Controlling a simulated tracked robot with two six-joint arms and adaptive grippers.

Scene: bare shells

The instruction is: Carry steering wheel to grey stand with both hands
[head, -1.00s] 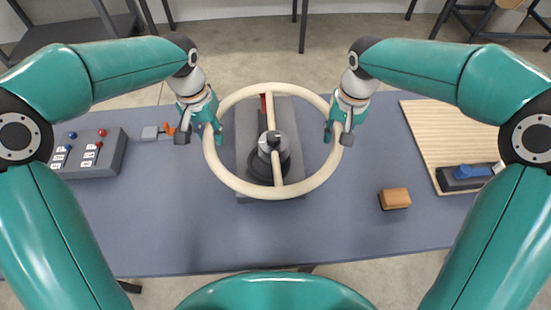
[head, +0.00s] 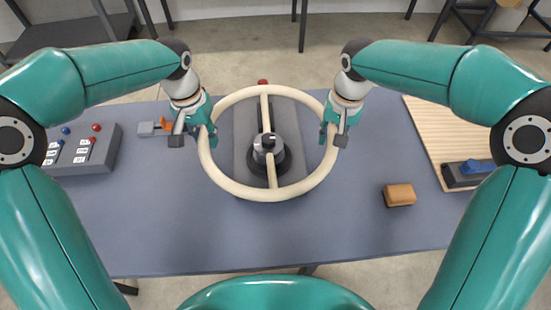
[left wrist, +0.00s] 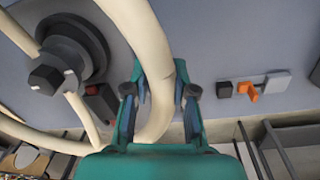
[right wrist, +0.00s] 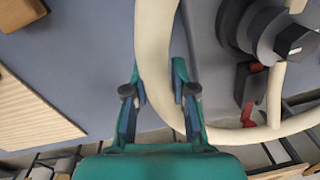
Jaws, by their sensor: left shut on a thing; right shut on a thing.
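The steering wheel is a cream ring (head: 220,188) with one straight bar across it and a dark hub in the middle. It is over the grey stand (head: 243,155), whose plate and dark round post show through the ring. I cannot tell whether the hub touches the post. My left gripper (head: 197,136) is shut on the left side of the ring; the rim runs between its fingers in the left wrist view (left wrist: 160,105). My right gripper (head: 333,134) is shut on the right side, also seen in the right wrist view (right wrist: 152,100).
A grey button box (head: 88,152) stands at the left. A small grey block with an orange part (head: 160,127) is beside my left gripper. A brown block (head: 399,195) and a wooden board (head: 435,130) with a blue-topped item are at the right. The front table area is clear.

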